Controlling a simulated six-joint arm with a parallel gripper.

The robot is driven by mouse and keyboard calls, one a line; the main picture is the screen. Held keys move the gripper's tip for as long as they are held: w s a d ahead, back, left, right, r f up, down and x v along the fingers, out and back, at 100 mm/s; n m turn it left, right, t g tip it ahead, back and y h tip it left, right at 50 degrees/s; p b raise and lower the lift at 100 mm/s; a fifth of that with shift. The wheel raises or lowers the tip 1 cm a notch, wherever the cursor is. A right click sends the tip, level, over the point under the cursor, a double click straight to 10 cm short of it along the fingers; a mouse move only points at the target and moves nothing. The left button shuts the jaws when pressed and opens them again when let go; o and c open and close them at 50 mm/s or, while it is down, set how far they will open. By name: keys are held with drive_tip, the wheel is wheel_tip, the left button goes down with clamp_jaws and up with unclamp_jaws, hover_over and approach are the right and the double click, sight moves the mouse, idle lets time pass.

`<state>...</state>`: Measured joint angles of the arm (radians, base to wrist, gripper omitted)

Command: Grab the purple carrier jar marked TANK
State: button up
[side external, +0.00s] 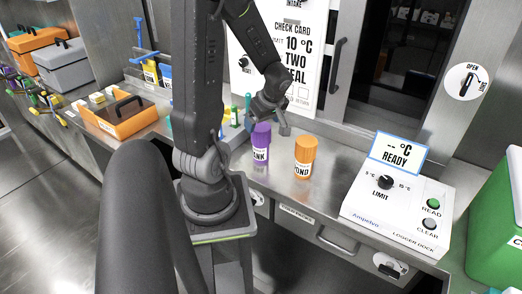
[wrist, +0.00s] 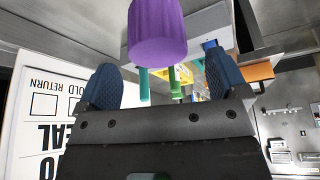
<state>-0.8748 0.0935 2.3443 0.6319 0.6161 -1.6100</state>
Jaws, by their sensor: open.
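The purple jar (side external: 261,143) stands upright on the steel counter, its label partly turned away with the letters "NK" readable. Its ribbed purple lid (wrist: 157,30) fills the top middle of the wrist view, where its label is out of sight. My gripper (side external: 270,117) is at the jar's top in the side view, partly overlapping it. In the wrist view my gripper (wrist: 160,85) is open, with two dark blue padded fingers apart and nothing between them. The lid shows beyond the fingertips, roughly centred across the gap. I cannot tell whether anything touches.
An orange jar (side external: 305,156) stands right of the purple one. Further right is the white logger dock (side external: 393,205), with a green case (side external: 500,220) beyond. A check card board (side external: 290,55) stands behind. An orange tray (side external: 118,122) and blue-and-yellow items (side external: 158,72) lie left.

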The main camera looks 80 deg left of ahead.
sight(262, 127)
drive_tip(key=shift+x, duration=2.55)
drive_tip(key=shift+w+d+f, duration=0.1)
drive_tip(key=shift+w, duration=0.1)
drive_tip(key=shift+c, duration=0.3)
drive_tip(key=c, duration=1.3)
